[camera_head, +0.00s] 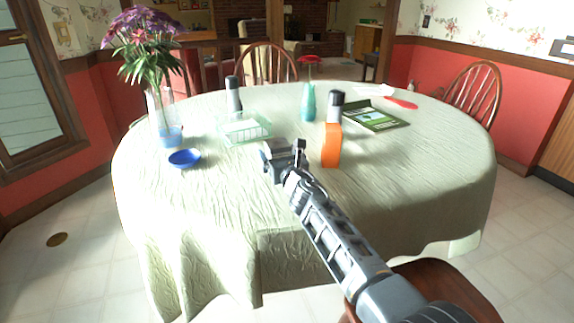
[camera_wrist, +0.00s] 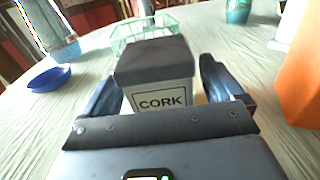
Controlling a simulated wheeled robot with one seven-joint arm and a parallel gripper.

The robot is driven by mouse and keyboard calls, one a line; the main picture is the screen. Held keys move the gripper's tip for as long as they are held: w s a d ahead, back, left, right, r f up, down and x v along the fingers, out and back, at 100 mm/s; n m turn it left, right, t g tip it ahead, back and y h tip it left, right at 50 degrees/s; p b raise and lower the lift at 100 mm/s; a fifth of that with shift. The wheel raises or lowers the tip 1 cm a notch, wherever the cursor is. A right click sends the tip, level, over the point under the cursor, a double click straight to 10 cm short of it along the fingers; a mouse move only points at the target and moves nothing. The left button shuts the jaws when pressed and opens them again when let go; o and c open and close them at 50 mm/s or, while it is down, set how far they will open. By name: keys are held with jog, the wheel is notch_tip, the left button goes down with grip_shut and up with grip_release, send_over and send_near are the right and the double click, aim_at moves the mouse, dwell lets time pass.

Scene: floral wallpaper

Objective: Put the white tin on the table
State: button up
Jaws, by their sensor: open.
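A white tin (camera_wrist: 163,95) with a dark grey lid and the word CORK on its front stands upright in the wrist view. My gripper (camera_wrist: 158,88) is open, with one dark finger on each side of the tin. In the head view my gripper (camera_head: 284,158) is over the near middle of the table (camera_head: 220,210), left of an orange box. The tin is mostly hidden by my gripper there. The tin's base is hidden, so I cannot tell exactly how it meets the tablecloth.
The orange box (camera_head: 331,146) is close on the right. A wire basket (camera_head: 245,129) is behind, and a blue bowl (camera_head: 184,158) is left. A flower vase (camera_head: 168,115), teal vase (camera_head: 308,103) and green tray (camera_head: 376,115) stand farther off. The table's front is clear.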

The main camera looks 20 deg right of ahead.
jog(key=s+p, duration=0.5)
jog(key=s, duration=0.6)
jog(key=shift+p, duration=0.35)
dwell(0.9)
